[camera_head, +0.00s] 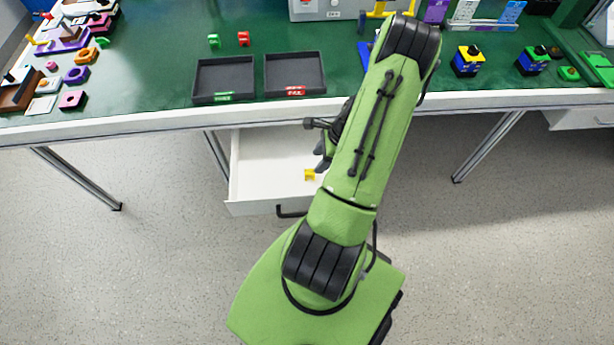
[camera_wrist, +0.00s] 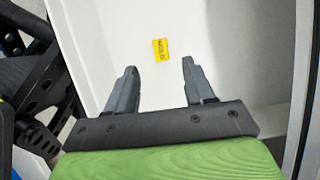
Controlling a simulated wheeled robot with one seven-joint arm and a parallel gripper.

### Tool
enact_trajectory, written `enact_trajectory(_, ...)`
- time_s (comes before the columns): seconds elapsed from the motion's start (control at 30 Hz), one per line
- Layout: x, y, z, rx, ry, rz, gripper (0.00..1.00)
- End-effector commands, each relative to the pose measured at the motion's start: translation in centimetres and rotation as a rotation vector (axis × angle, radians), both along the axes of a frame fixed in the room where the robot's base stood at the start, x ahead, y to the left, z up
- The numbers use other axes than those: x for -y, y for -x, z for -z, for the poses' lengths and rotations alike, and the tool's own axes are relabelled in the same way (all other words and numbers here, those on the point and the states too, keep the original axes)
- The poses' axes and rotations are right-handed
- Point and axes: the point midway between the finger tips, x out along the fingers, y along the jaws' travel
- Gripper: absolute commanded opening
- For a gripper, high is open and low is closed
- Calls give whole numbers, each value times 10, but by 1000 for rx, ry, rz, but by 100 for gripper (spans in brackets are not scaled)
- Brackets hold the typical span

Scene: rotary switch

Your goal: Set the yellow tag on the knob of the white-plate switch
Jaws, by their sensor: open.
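The yellow tag (camera_head: 310,174) lies in the open white drawer below the table. In the wrist view the tag (camera_wrist: 160,49) lies flat on the drawer floor with dark lettering, beyond my fingertips and between their lines. My gripper (camera_wrist: 158,80) is open and empty, with the tag apart from both fingers. In the head view my gripper (camera_head: 322,150) is partly hidden by my arm, over the drawer. A grey-white panel (camera_head: 318,8) is cut off at the top edge; I cannot tell whether it is the white-plate switch, and no knob is clear.
The white drawer (camera_head: 262,190) is pulled out, with a dark handle (camera_head: 290,212). On the green table (camera_head: 150,60) stand two black trays (camera_head: 224,94) with a green tag (camera_head: 214,40) and a red tag (camera_head: 243,38) behind. Coloured parts crowd both ends. The drawer's walls flank my gripper.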

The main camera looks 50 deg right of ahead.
Motion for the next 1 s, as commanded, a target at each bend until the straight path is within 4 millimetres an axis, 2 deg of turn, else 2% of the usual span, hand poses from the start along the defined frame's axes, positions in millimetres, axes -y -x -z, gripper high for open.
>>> enact_trajectory(0.03,-3,-3,14,0,-3,-1,53)
enact_trajectory(0.1,-6,-7,24,-1,-1,-1,53)
enact_trajectory(0.27,-9,-11,36,0,0,-1,53)
enact_trajectory(0.5,-18,-24,76,0,-1,-3,53)
enact_trajectory(0.73,-18,-26,77,-1,3,-1,53)
enact_trajectory(1.0,-19,-25,77,0,2,-1,12)
